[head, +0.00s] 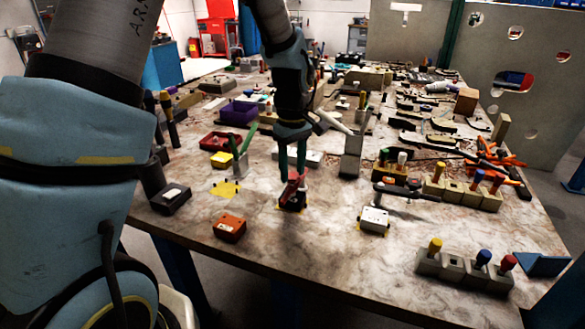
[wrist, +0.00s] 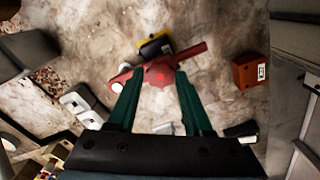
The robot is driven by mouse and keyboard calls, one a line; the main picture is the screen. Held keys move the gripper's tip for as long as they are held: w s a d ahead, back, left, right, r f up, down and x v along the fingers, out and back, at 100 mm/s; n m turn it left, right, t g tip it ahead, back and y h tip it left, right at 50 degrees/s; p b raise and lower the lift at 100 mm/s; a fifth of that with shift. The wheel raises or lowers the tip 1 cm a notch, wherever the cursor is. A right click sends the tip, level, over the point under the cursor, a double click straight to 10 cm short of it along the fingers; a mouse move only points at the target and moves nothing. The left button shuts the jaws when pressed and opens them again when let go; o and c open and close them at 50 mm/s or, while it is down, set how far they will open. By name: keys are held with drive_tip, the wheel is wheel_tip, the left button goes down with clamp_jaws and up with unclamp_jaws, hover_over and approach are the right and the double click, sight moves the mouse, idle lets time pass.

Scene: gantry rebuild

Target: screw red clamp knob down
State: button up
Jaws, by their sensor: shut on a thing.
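The red clamp knob (wrist: 160,76) sits between the green fingertips of my gripper (wrist: 157,84) in the wrist view. A red bar with a pale round end crosses at the knob, reaching out past both fingers. In the head view my gripper (head: 293,172) points straight down and is shut on the red knob (head: 294,188). The knob is on top of a dark block (head: 292,204) standing on a yellow-marked spot of the table. The fingers partly hide the knob in the head view, and its thread is not visible.
A red-brown box (head: 229,228) stands front left and a white box (head: 374,219) stands to the right. A dark box (head: 170,197) is at the left edge. A grey rack with coloured handles (head: 465,270) is front right. The marble-patterned table (head: 310,255) is bare in front.

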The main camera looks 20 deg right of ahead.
sight(292, 175)
clamp_jaws()
drive_tip(key=shift+m, duration=2.2)
drive_tip(key=o, duration=0.7)
unclamp_jaws()
wheel_tip(292, 175, up, 11)
drive_tip(key=shift+f+b, duration=0.1)
drive_tip(key=shift+b, duration=1.15)
